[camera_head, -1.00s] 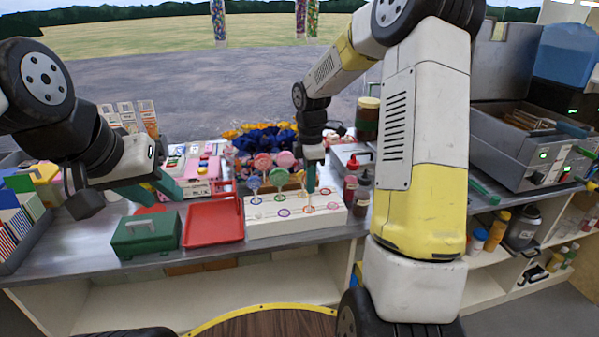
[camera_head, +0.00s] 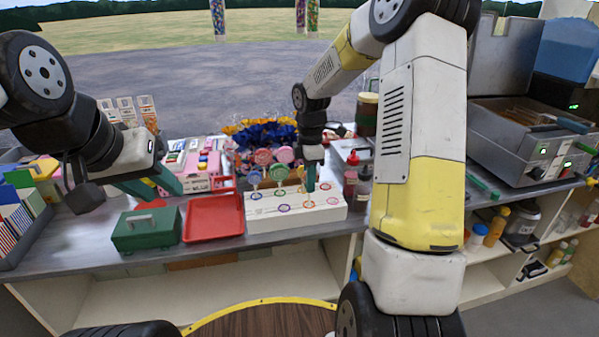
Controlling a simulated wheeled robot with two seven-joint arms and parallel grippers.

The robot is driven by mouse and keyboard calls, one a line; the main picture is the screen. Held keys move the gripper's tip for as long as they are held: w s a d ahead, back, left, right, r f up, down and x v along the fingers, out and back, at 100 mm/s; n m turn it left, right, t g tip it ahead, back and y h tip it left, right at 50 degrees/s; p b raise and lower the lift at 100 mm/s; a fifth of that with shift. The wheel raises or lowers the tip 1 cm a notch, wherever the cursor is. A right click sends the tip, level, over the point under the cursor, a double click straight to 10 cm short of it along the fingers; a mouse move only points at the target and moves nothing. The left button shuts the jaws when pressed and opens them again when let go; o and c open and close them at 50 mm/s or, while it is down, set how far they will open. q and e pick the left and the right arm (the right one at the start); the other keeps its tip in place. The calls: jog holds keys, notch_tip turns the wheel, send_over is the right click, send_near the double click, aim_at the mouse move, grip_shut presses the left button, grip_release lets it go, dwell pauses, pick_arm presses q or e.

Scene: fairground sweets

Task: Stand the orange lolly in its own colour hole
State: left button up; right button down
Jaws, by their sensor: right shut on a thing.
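The white lolly stand (camera_head: 262,224) sits on the counter, with coloured rings around the holes in its top. Several lollies stand upright at its left and back, among them a pink one (camera_head: 263,157) and a green one (camera_head: 278,172). My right gripper (camera_head: 310,186) points down over the middle of the stand and is shut, apparently on the orange lolly. That lolly is mostly hidden by the fingers and too small to make out, so I cannot tell whether its stick is in a hole. My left gripper (camera_head: 152,187) is open and empty above the green box, away from the stand.
A red tray (camera_head: 214,236) lies empty left of the stand, beside a green box (camera_head: 146,230). Sauce bottles (camera_head: 351,170) stand close to the stand's right end. A blue and yellow bundle (camera_head: 262,135) is behind the lollies. A metal cooker (camera_head: 520,160) is at right.

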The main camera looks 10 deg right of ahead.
jog(key=shift+f, duration=0.15)
jog(key=shift+f, duration=1)
jog(key=c, duration=0.8)
grip_release()
jog(key=shift+o, duration=0.2)
jog(key=shift+r, duration=0.1)
jog(key=shift+r, duration=4.45)
